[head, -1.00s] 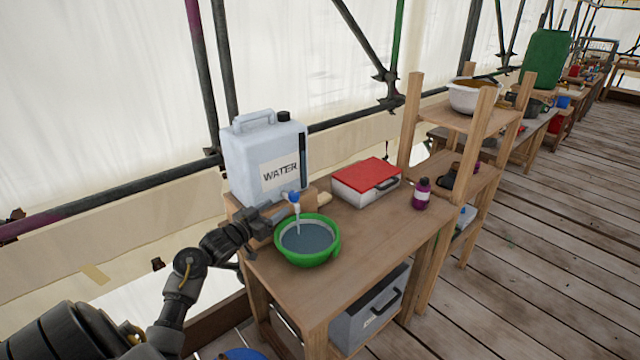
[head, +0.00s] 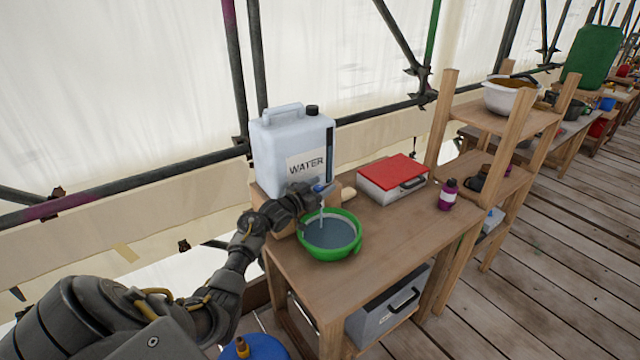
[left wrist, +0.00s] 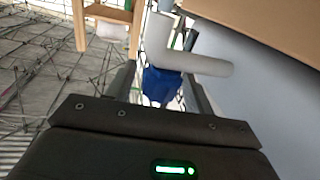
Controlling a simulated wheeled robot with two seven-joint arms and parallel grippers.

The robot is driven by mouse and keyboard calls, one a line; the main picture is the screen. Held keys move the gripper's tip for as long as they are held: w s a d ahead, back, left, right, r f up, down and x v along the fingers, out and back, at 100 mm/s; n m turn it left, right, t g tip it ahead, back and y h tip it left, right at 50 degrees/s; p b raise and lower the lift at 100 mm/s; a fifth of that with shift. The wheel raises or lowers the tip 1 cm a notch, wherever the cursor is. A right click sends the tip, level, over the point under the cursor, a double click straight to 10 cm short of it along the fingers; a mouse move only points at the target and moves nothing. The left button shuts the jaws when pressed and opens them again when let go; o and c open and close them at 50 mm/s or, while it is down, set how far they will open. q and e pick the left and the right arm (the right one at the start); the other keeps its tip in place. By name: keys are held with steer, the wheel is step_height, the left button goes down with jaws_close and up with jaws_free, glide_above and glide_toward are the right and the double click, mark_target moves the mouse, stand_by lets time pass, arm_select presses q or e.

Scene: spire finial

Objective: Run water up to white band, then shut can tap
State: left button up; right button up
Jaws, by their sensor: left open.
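The white water can (head: 275,150) stands on a wooden block at the back of the bench. Its blue tap (head: 318,188) is at the lower front, and a thin stream runs from it into the green bowl (head: 347,252) below. Grey water fills much of the bowl, with a pale band showing above it under the green rim. My left gripper (head: 314,192) is at the tap, partly covering it. In the left wrist view the blue tap handle (left wrist: 160,84) lies between my open fingers, near the white spout (left wrist: 205,65). My right gripper is out of view.
A red-lidded box (head: 393,178) and a purple bottle (head: 447,195) stand on the bench (head: 400,232) to the right. A wooden shelf with a white pot (head: 508,98) is beyond. The bench front right of the bowl is clear.

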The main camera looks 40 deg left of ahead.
arm_select(q)
steer(key=shift+w+d, duration=0.1)
steer(key=shift+w, duration=0.35)
steer(key=shift+c, duration=0.3)
